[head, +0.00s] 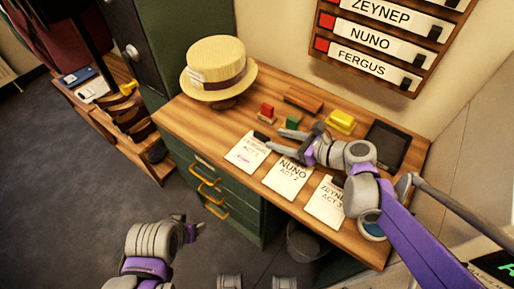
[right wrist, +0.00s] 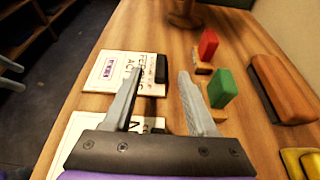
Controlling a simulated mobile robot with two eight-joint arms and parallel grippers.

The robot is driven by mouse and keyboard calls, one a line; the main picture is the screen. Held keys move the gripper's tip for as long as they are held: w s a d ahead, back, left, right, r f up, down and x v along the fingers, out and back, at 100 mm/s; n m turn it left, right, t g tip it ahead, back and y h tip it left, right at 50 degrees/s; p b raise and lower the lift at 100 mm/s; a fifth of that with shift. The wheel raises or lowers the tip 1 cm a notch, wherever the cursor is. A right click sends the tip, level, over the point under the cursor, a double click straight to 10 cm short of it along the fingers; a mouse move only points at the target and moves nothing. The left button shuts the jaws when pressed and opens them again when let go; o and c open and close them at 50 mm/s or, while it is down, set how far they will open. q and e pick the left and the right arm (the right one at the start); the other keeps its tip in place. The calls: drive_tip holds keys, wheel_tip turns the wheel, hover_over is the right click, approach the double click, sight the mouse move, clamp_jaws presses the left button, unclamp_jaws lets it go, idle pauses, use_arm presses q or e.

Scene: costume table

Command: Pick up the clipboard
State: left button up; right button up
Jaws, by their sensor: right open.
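Three white clipboard-like sheets with dark clips lie in a row on the wooden table. The left one, marked ACT 1 (head: 248,154), has a purple label; it also shows in the right wrist view (right wrist: 104,72). The middle one reads NUNO ACT 2 (head: 288,180), and the right one ACT 3 (head: 325,206). My right gripper (head: 278,143) is open and empty near the clip end of the ACT 1 sheet. In the right wrist view its fingertips (right wrist: 160,74) are by the sheet's black clip, one on each side. My left gripper (head: 194,230) is low, off the table; its jaws are unclear.
A straw hat (head: 215,66) stands at the table's left. Behind the sheets are a red block (head: 267,110), a green block (head: 292,122), a brown eraser-like block (head: 303,101), a yellow item (head: 341,121) and a black tray (head: 388,146). A name board (head: 392,35) hangs above.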

sight(259, 134)
drive_tip(key=x, duration=0.7)
drive_tip(key=shift+w+a+f+b, duration=0.1)
drive_tip(key=shift+w+b, duration=0.1)
drive_tip(key=shift+b, duration=0.1)
clamp_jaws()
